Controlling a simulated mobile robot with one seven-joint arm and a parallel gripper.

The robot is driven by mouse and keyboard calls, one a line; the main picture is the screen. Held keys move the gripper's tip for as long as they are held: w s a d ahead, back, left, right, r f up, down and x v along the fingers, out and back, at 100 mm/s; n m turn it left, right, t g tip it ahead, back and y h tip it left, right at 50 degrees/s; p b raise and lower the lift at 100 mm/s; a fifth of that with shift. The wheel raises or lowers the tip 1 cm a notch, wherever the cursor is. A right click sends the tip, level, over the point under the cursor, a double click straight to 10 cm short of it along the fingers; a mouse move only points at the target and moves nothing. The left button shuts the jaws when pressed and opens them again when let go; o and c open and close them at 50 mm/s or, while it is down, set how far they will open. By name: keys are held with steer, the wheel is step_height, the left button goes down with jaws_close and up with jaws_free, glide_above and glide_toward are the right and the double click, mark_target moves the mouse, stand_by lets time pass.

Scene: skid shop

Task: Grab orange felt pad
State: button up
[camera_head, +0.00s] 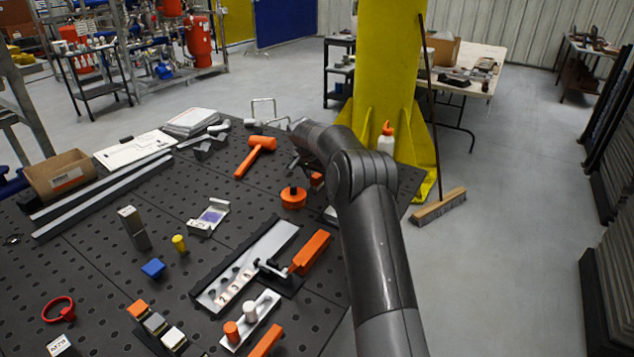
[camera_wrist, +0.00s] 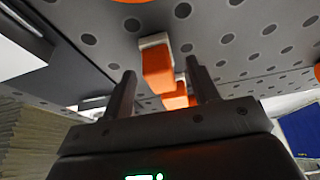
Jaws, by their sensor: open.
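An orange block with a pale end (camera_wrist: 157,68) shows ahead of my gripper in the wrist view, in line with the gap between the fingers. More orange (camera_wrist: 178,98) shows closer, between the fingers. I cannot tell for sure which orange piece is the felt pad. In the head view, a small orange piece (camera_head: 316,180) is partly hidden beside my arm. My gripper (camera_wrist: 160,78) is open, with its two dark fingers apart and no visible grip on anything. In the head view my gripper (camera_head: 296,163) is low over the table's far right part, largely hidden by my wrist.
A white bottle (camera_head: 386,143) and yellow column (camera_head: 388,60) stand beyond my arm.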

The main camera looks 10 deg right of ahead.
steer(key=shift+w+d+f, duration=0.1)
steer(key=shift+w+f, duration=0.15)
steer(key=shift+f, duration=0.4)
steer(key=shift+c, duration=0.2)
steer(key=c, duration=1)
